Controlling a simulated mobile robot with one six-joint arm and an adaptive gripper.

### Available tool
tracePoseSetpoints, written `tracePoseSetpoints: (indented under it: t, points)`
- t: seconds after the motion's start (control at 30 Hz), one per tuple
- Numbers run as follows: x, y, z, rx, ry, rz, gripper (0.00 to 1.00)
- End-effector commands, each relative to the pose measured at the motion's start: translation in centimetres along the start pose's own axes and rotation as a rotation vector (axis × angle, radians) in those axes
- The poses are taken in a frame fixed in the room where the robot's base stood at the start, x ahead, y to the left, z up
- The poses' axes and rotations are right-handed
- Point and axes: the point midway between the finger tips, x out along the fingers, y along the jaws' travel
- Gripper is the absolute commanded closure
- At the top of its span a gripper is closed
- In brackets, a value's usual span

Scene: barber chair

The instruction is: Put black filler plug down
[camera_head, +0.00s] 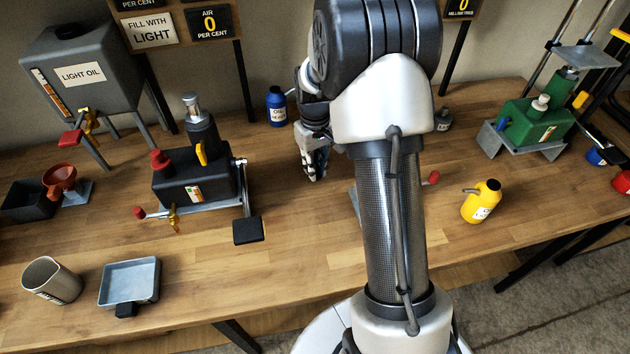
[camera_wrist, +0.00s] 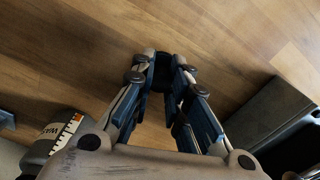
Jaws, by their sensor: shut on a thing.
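My gripper (camera_head: 316,172) is above the wooden bench, behind the black pump unit's right side and partly behind my own arm in the head view. In the wrist view my gripper (camera_wrist: 164,78) is shut on a small dark piece, the black filler plug (camera_wrist: 162,72), held between the fingertips. Bare wood shows beyond it. I cannot make out the plug clearly in the head view. I cannot tell whether it touches the bench (camera_head: 300,235).
A black pump unit (camera_head: 195,184) stands left of my gripper, and a blue oil bottle (camera_head: 277,108) behind it. A yellow bottle (camera_head: 481,202) and a green unit (camera_head: 535,124) are to the right. A grey labelled thing (camera_wrist: 62,135) and a dark block (camera_wrist: 272,112) flank the fingers in the wrist view.

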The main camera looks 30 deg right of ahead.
Motion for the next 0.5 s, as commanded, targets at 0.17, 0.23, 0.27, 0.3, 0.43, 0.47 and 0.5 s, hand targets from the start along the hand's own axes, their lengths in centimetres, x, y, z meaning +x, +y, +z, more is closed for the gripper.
tracePoseSetpoints:
  t: [0.17, 0.23, 0.27, 0.3, 0.43, 0.47, 0.5]
  points:
    - [1.2, 0.0, 0.0, 0.0, -0.001, 0.0, 1.0]
    - [2.2, 0.0, 0.1, 0.0, -0.002, -0.001, 1.0]
    - [2.7, 0.0, 0.1, 0.0, -0.002, -0.001, 1.0]
    - [3.4, 0.0, 0.1, 0.0, -0.003, -0.001, 1.0]
    - [4.8, 0.0, 0.0, 0.0, -0.001, 0.0, 1.0]
    - [4.8, 0.0, 0.0, 0.0, 0.0, 0.0, 1.0]
    - [4.8, 0.0, 0.0, 0.0, 0.0, 0.0, 1.0]
